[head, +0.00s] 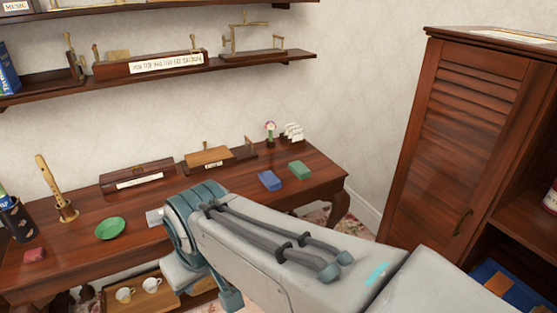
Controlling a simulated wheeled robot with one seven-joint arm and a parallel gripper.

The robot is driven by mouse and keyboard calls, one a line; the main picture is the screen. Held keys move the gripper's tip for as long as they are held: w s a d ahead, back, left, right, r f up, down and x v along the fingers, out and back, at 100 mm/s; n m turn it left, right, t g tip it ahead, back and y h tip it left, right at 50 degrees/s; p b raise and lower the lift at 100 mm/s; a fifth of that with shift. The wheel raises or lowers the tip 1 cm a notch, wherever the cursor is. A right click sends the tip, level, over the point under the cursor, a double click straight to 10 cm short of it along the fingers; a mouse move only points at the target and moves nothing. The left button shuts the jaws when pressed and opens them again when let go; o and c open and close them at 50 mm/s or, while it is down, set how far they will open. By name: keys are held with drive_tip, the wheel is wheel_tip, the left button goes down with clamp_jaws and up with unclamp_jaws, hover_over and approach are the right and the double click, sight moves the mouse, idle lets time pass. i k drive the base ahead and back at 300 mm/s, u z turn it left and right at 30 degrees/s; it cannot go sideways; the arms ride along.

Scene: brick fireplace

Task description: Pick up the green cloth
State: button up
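The green cloth (300,170) is a small folded block lying flat on the dark wooden table, near its right end. A folded blue cloth (270,181) lies just to its left and a little nearer, apart from it. My arm reaches from the lower right toward the table and bends in front of its front edge, left of the cloths. My gripper does not show; the arm's own links seem to hide it. The green cloth is fully visible, with nothing on it.
The table (82,213) also bears a green dish (110,228), a recorder on a stand (56,187), a red folded item (35,255) and wooden boxes at the back. A tray with cups (138,299) sits below. A tall cabinet (458,140) stands right.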

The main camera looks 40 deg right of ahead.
sight(298, 169)
drive_tip(key=i, duration=0.8)
drive_tip(key=z, duration=2.45)
drive_tip(key=i, duration=1.8)
drive_tip(key=u, duration=2.45)
